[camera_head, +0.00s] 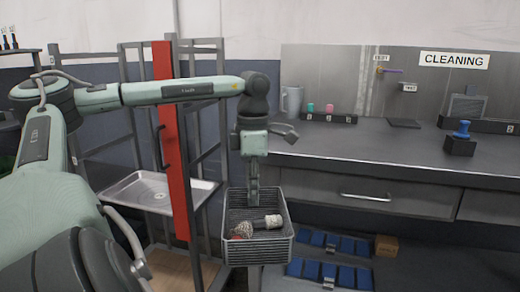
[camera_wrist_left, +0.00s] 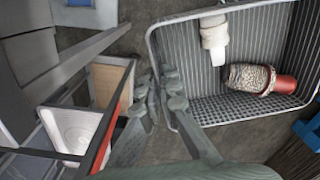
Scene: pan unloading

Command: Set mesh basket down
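The grey mesh basket (camera_head: 272,247) is in front of the counter, low in the middle of the head view. It holds a white part (camera_wrist_left: 214,38) and a speckled part with a red end (camera_wrist_left: 258,79). My left gripper (camera_head: 253,190) points down at the basket's back rim. In the left wrist view, the left gripper's fingers (camera_wrist_left: 165,92) close together on the near rim of the basket (camera_wrist_left: 160,60). The basket looks roughly level and held off the floor. My right gripper is in neither view.
The dark counter (camera_head: 360,145) with a drawer is behind and right. Blue blocks (camera_head: 355,277) sit on a lower shelf, with a cardboard box (camera_head: 386,246) there. A rack with a red door edge (camera_head: 170,140) and a metal tray (camera_head: 150,190) stands left. The counter's middle is clear.

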